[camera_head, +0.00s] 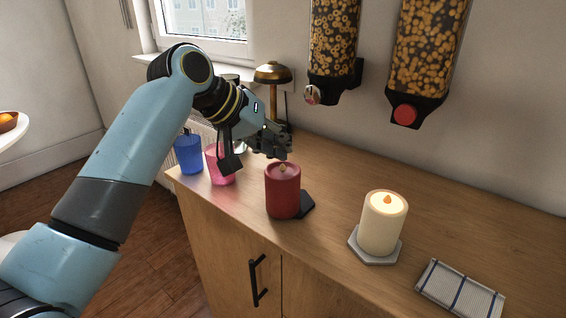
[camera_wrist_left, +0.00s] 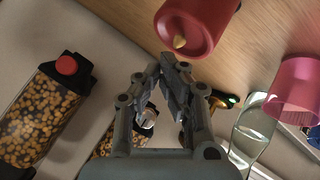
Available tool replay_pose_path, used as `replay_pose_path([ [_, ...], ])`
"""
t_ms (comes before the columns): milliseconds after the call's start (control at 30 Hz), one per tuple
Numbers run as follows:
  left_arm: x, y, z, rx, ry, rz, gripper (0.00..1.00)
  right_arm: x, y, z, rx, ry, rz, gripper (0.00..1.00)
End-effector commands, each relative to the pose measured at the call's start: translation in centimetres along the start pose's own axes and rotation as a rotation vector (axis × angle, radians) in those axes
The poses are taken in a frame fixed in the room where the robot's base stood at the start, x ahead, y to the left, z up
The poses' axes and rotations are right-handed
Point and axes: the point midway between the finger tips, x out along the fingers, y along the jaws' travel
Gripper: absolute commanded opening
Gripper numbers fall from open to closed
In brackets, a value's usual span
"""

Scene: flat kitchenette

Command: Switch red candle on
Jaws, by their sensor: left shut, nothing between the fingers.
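The red candle (camera_head: 283,193) stands upright on a dark coaster (camera_head: 307,204) on the wooden counter. Its flame tip (camera_head: 283,168) looks dull and unlit. In the left wrist view the red candle (camera_wrist_left: 197,24) is at the top, just beyond the fingertips. My left gripper (camera_head: 284,152) is shut and empty, just above and behind the candle's top in the head view. The wrist view shows its fingers (camera_wrist_left: 172,68) together near the candle's rim; I cannot tell whether they touch it. My right gripper is not in view.
A cream candle (camera_head: 383,225) with a glowing flame stands on a grey hexagonal coaster (camera_head: 375,258) to the right. A folded cloth (camera_head: 460,290) lies farther right. Blue (camera_head: 188,155) and pink (camera_head: 219,168) cups stand left. A brass lamp (camera_head: 272,73) and cereal dispensers (camera_head: 333,38) are behind.

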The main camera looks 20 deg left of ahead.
Motion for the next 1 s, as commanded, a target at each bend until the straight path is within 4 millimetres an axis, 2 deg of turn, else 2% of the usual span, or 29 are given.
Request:
replay_pose_path([
  [1000,0.61,-0.45,0.48,0.0,-0.001,0.0,0.0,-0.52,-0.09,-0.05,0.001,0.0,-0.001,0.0],
])
